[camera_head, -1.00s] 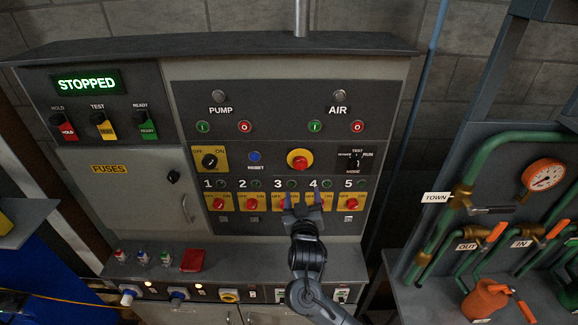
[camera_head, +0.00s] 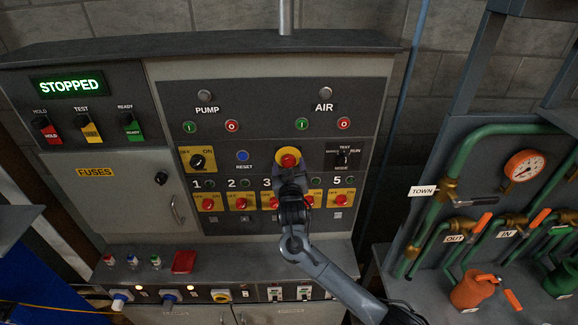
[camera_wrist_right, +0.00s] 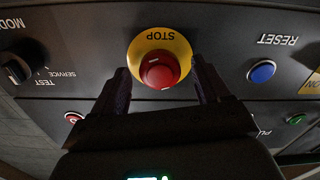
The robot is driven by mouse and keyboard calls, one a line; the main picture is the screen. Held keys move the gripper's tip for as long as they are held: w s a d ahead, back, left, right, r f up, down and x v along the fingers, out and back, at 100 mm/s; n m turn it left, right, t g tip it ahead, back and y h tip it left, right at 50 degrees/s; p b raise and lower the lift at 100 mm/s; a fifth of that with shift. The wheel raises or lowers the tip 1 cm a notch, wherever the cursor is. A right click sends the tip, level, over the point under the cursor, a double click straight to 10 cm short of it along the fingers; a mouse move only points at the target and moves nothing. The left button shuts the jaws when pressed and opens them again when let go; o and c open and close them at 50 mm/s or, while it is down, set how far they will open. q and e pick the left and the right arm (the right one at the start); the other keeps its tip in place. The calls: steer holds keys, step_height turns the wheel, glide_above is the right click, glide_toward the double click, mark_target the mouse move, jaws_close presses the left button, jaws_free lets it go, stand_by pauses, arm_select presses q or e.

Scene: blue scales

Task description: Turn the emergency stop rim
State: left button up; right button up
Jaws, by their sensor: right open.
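The emergency stop (camera_head: 288,159) is a red mushroom button on a round yellow plate, in the middle of the dark control panel. In the right wrist view its red head (camera_wrist_right: 160,69) faces me and its yellow rim (camera_wrist_right: 178,42) carries the word STOP, upside down. My right gripper (camera_head: 289,172) is at the stop from below. In the wrist view its two open fingers (camera_wrist_right: 160,84) stand on either side of the red head, with gaps showing on both sides. Whether the fingertips touch the panel is not clear. My left gripper is in neither view.
A blue RESET button (camera_head: 242,156) and a yellow OFF/ON switch (camera_head: 197,160) sit left of the stop. The MODE selector (camera_head: 343,158) sits right. Red knobs on yellow plates line the row below, partly hidden by my arm. Green pipes (camera_head: 480,150) stand far right.

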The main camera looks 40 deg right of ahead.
steer(key=shift+w+d, duration=0.15)
steer(key=shift+c, duration=0.4)
steer(key=c, duration=1)
steer(key=shift+f+m, duration=0.1)
steer(key=shift+m, duration=0.3)
steer(key=m+b, duration=0.1)
steer(key=m, duration=0.1)
steer(key=shift+m, duration=0.3)
steer(key=shift+m+b, duration=1.1)
steer(key=shift+m, duration=0.9)
